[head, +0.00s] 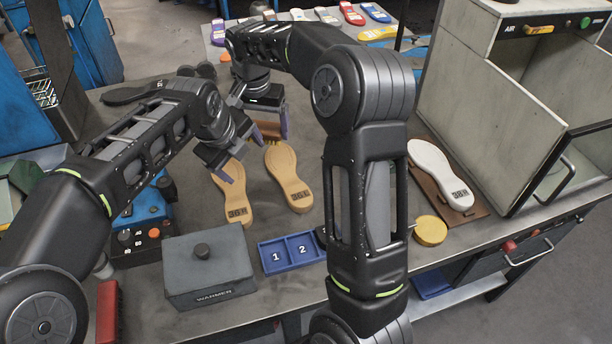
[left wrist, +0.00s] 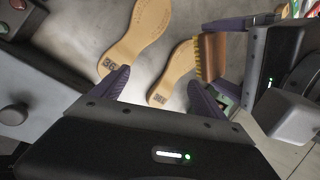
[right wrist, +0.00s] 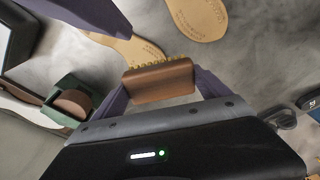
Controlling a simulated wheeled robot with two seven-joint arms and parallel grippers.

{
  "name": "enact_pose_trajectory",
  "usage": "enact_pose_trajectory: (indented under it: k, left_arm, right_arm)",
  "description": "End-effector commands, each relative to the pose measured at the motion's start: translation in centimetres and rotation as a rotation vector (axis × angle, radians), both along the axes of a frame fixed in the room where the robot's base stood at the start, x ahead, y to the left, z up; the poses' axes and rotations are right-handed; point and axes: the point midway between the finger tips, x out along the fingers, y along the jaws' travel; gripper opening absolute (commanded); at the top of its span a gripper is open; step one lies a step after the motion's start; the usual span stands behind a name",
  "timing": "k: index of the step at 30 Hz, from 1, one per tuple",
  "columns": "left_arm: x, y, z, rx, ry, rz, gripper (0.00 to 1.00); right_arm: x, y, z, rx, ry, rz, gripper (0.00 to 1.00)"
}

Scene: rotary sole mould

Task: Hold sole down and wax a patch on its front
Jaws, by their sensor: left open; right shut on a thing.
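Two tan soles lie on the grey bench in the head view, a left one (head: 236,198) and a right one (head: 288,178), each with a dark number label. My left gripper (head: 226,168) is open and empty at the far end of the left sole; whether it touches is unclear. In the left wrist view both soles show beyond its fingers (left wrist: 160,85). My right gripper (head: 268,128) is shut on a wooden brush (right wrist: 158,84) with pale bristles, near the far end of the right sole. I cannot tell whether the bristles touch it.
A green holder with a brown disc (right wrist: 72,103) shows in the right wrist view. A grey warmer box (head: 208,270), blue two-part tray (head: 292,252) and yellow round pad (head: 430,231) stand nearer. A white sole (head: 440,172) lies on a brown board at right.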

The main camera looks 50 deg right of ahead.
Motion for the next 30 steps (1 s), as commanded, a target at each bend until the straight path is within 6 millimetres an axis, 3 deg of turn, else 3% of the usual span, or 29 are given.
enact_pose_trajectory:
  k: [1,3,6,10,15,30]
  left_arm:
    - [-2.5,-1.8,-0.7,0.061,-0.046,-0.087,0.83]
    - [-5.3,-3.5,-1.3,0.141,-0.11,-0.193,0.83]
    - [-8.5,-5.1,-1.9,0.238,-0.19,-0.318,0.83]
    - [-11.1,-6.3,-2.3,0.318,-0.263,-0.418,0.83]
    - [-12.3,-6.8,-2.4,0.355,-0.296,-0.462,0.83]
    - [-12.0,-6.9,-3.3,0.355,-0.293,-0.46,0.83]
  right_arm:
    - [0.0,0.0,0.0,-0.001,-0.001,0.0,0.54]
    - [0.0,0.0,0.0,-0.001,-0.001,0.0,0.54]
    - [0.0,0.0,0.0,-0.001,-0.001,0.0,0.54]
    - [0.0,0.0,0.0,-0.001,-0.001,0.0,0.54]
    - [0.0,0.0,0.0,-0.001,-0.001,0.0,0.54]
    - [0.0,0.0,0.0,-0.001,-0.001,0.0,0.54]
